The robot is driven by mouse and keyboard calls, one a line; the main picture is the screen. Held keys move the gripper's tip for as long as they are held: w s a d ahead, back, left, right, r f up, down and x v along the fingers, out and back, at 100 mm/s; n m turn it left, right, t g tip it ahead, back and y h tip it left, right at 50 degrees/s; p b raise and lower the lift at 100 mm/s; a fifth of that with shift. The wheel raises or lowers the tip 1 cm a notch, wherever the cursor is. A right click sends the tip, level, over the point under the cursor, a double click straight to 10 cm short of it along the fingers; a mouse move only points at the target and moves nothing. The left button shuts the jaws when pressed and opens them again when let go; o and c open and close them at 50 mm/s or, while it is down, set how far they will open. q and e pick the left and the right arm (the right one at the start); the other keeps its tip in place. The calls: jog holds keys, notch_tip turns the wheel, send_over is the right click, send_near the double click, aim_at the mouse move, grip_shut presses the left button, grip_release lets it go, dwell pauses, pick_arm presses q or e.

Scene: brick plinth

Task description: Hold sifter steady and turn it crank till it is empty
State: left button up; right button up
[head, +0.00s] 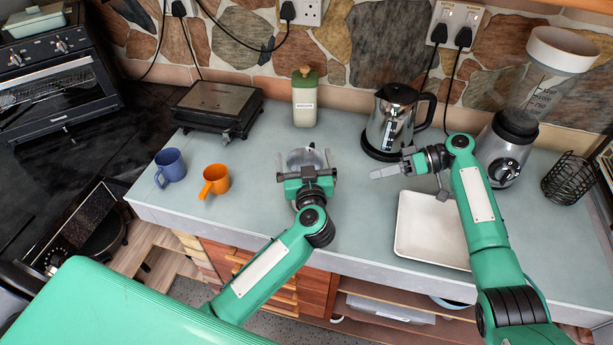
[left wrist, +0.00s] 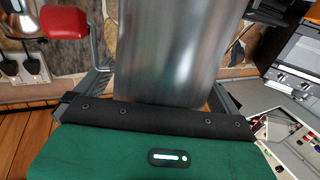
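The sifter (head: 305,157) is a grey metal cup over the middle of the counter. It fills the middle of the left wrist view as a metal cylinder (left wrist: 178,50). Its red crank knob (left wrist: 68,38) shows at the upper left there, on a metal rod. My left gripper (head: 306,171) has a finger on each side of the sifter and appears shut on it. The sifter's contents and base are hidden. My right gripper (head: 388,171) is to the right of the sifter, apart from it, above the counter and pointing left. Its finger gap is unclear and it seems empty.
A white tray (head: 407,251) lies below my right arm. A kettle (head: 389,132), blender (head: 500,150) and bottle (head: 304,115) stand behind. A blue mug (head: 172,164), orange mug (head: 216,179) and grill (head: 216,103) are left. A wire holder (head: 568,178) is far right.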

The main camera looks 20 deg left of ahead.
pick_arm(q)
jog(key=v, duration=1.2)
